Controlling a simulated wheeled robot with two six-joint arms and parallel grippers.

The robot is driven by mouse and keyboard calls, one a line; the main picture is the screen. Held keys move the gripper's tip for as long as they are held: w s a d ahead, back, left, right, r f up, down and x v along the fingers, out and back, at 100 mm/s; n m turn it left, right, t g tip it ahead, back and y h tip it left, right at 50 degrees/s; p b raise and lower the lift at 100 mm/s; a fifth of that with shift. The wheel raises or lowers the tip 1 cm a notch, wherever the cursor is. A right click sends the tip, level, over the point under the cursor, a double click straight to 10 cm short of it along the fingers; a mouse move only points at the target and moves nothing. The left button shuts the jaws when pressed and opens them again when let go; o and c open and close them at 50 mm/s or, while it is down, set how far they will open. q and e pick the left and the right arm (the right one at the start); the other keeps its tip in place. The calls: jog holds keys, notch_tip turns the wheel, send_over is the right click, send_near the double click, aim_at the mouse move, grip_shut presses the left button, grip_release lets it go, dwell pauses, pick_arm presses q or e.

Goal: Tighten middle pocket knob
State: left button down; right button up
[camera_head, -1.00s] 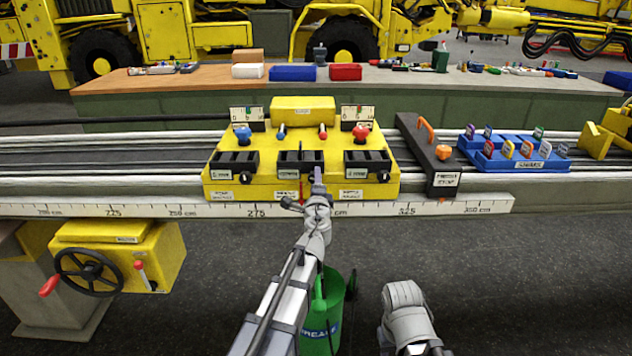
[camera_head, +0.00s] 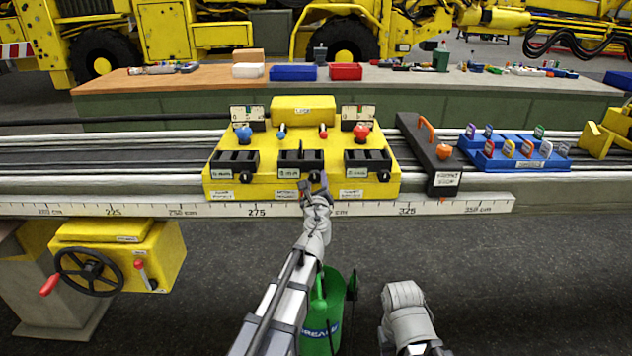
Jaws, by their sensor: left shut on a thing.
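The yellow fixture (camera_head: 235,190) sits on the rail with three black pockets in a row along its front. The middle pocket (camera_head: 290,160) has a small black knob (camera_head: 316,176) at the right of its front face. My left gripper (camera_head: 313,184) reaches up to this knob from below and is shut on it; its fingers partly hide the knob. The left pocket has a similar knob (camera_head: 246,178) and the right pocket another (camera_head: 383,176). My right arm shows low at right, with no gripper fingers visible.
A ruler strip (camera_head: 440,208) runs along the front edge. A black stop block with an orange handle (camera_head: 443,170) and a blue card tray (camera_head: 510,163) stand to the right. A green grease bucket (camera_head: 322,318) is below my left arm. A handwheel (camera_head: 90,270) is at lower left.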

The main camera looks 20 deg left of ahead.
pick_arm(q)
jog(key=shift+m, duration=1.1)
jog(key=shift+c, duration=1.5)
grip_release()
jog(key=shift+s, duration=0.1)
jog(key=v, duration=0.7)
jog(key=shift+s, duration=0.3)
jog(key=shift+d, duration=0.1)
